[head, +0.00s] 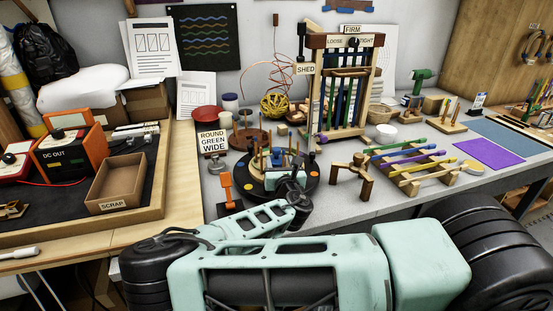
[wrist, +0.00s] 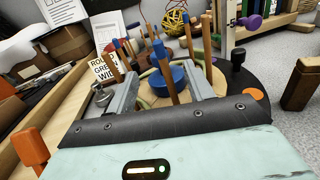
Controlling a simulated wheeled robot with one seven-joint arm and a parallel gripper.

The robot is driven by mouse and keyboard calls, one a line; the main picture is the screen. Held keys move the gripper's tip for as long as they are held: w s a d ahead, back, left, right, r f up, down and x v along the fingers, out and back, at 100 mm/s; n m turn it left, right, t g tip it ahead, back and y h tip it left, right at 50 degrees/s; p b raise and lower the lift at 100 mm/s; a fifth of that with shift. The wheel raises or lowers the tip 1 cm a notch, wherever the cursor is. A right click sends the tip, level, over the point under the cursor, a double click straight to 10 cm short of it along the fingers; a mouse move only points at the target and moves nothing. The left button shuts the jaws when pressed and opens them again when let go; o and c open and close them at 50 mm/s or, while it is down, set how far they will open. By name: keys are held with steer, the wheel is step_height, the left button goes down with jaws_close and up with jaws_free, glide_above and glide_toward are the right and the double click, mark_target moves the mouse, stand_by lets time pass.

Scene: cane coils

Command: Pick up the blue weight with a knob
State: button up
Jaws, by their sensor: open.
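The blue weight (wrist: 181,74) sits on the round dark turntable among upright wooden pegs with blue tips. In the wrist view it shows between my fingers and beyond them, with a peg crossing in front of it; I cannot make out its knob clearly. My gripper (wrist: 162,88) is open, its two grey fingers on either side of the line to the weight. In the head view my gripper (head: 285,178) is over the near part of the turntable (head: 303,187), and the arm hides much of that side. No grip on the weight shows.
Wooden pegs (head: 262,158) stand close around the fingers. A sign reading ROUND GREEN WIDE (head: 213,141) and an orange stand (head: 226,188) are to the left. A wooden three-legged piece (head: 352,178) is to the right, and a loom frame (head: 345,85) behind.

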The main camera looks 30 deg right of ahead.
mark_target(277, 151)
steer(key=p+x, duration=0.1)
steer(key=x, duration=0.2)
steer(key=shift+w+d+r+p, duration=0.2)
steer(key=shift+w+p, duration=0.1)
steer(key=shift+w, duration=0.05)
steer(key=shift+w+d+f, duration=0.1)
steer(key=shift+w, duration=0.3)
jaws_close()
